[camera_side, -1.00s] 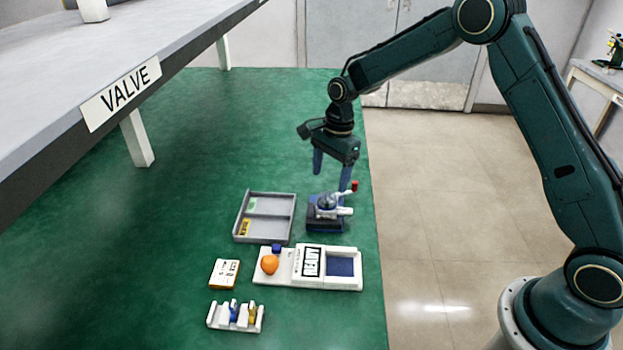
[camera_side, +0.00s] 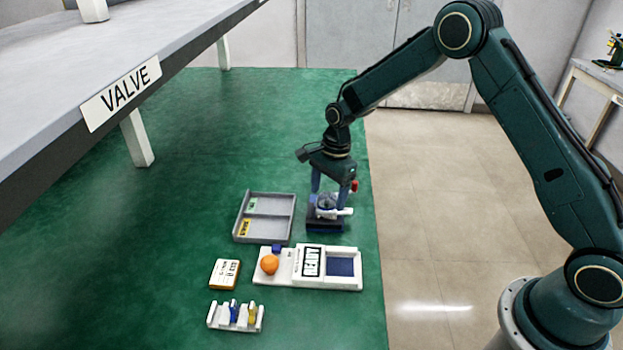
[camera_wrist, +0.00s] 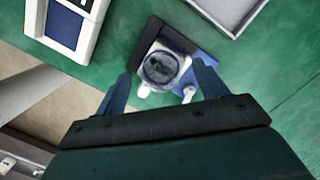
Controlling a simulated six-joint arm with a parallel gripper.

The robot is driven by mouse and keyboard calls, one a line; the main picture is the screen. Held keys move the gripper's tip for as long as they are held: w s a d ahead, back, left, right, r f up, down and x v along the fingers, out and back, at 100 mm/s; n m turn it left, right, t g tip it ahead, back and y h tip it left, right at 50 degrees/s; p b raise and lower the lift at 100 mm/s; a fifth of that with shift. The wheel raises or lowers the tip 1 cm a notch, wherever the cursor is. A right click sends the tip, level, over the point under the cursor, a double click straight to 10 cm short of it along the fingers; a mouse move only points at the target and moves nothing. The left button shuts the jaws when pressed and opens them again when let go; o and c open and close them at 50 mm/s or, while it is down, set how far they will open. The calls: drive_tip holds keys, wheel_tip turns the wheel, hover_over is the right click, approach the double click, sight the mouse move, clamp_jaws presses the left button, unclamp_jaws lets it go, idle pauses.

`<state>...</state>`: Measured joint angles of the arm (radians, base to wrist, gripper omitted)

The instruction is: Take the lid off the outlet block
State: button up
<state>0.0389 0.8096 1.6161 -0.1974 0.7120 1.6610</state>
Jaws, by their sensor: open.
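The outlet block (camera_side: 318,224) stands on the green table, right of the grey tray, on a dark blue base. Its white body carries a round dark, glassy-looking lid (camera_wrist: 160,67) on top, seen from above in the wrist view. White spouts stick out from the block, and a red tip (camera_side: 355,186) shows beside it in the side view. My gripper (camera_side: 331,199) is open and low over the block. In the side view its fingers come down around the lid's level, partly hiding it. In the wrist view the fingers (camera_wrist: 160,82) are apart on either side; contact cannot be told.
A grey divided tray (camera_side: 238,226) with small green and yellow pieces lies left of the block. In front are a white READY panel (camera_side: 346,281) with an orange knob (camera_side: 269,264), a small labelled box (camera_side: 224,274) and a white rack (camera_side: 235,327).

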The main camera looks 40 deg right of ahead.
sight(328, 196)
idle(0.3)
drive_tip(key=c, duration=1)
drive_tip(key=shift+r, duration=0.15)
wheel_tip(328, 196, up, 20)
drive_tip(key=shift+f, duration=0.1)
idle(0.6)
